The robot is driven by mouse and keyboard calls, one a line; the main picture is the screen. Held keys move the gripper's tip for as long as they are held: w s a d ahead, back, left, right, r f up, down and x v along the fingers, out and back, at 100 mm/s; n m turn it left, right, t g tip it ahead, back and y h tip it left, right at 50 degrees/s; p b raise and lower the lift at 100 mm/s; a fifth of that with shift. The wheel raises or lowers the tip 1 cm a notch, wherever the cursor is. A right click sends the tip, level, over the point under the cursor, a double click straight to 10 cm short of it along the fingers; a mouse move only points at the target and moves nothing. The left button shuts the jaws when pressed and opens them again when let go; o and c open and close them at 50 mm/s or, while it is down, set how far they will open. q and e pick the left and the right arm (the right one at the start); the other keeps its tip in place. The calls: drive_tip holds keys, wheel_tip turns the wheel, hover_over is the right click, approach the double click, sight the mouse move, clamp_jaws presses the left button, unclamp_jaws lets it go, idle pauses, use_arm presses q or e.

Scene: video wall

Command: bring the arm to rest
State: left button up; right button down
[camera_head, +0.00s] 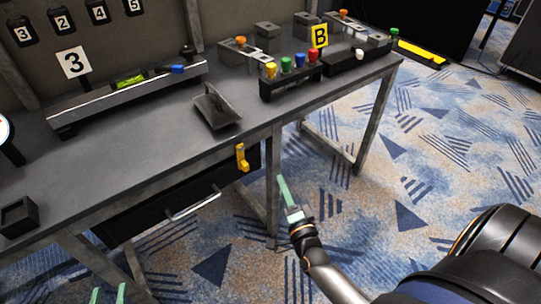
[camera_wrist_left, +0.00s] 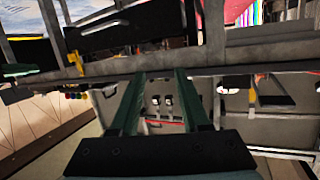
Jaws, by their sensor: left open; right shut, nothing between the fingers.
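My left gripper (camera_head: 108,294) shows only as two pale green fingertips at the bottom left edge of the head view. Its fingers stand apart, open, with nothing between them, and the left wrist view shows both green fingers (camera_wrist_left: 162,100) as well. It is in front of and below the grey workbench (camera_head: 120,140). My right gripper (camera_head: 283,190) is shut and empty, pointing up in front of the bench's legs, over the carpet. Its arm comes in from the lower right. Neither gripper touches anything that I can see.
On the bench stand a rack with coloured pegs (camera_head: 293,75), a rail with a green level (camera_head: 128,80), a dark tilted stand (camera_head: 215,106) and a dark open box (camera_head: 18,217). A drawer handle (camera_head: 193,205) and a yellow clip (camera_head: 242,158) are on its front. The carpet at right is clear.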

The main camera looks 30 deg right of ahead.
drive_tip(key=s+a+r+n+g+y, duration=0.2)
drive_tip(key=s+a+r+n+y, duration=0.15)
drive_tip(key=a+n, duration=0.6)
drive_tip(key=s+a+r+n+g+y, duration=0.2)
drive_tip(key=s+a+n+y, duration=0.35)
drive_tip(key=n, duration=0.65)
use_arm(q)
drive_tip(key=s+a+r+n+g+y+p, duration=0.1)
drive_tip(key=s+p, duration=0.3)
drive_tip(key=p, duration=0.6)
drive_tip(key=s+a+r+n+g+p, duration=0.1)
drive_tip(key=s+g+p, duration=0.3)
drive_tip(key=p, duration=0.7)
drive_tip(key=shift+r+y+p, duration=0.3)
drive_tip(key=shift+r+y, duration=0.1)
drive_tip(key=shift+r, duration=0.5)
use_arm(e)
drive_tip(key=s+d+r+m+g+h, duration=0.2)
drive_tip(key=s+r+g, duration=0.1)
drive_tip(key=s+g, duration=0.2)
drive_tip(key=shift+s+r, duration=0.25)
drive_tip(key=shift+s, duration=1.05)
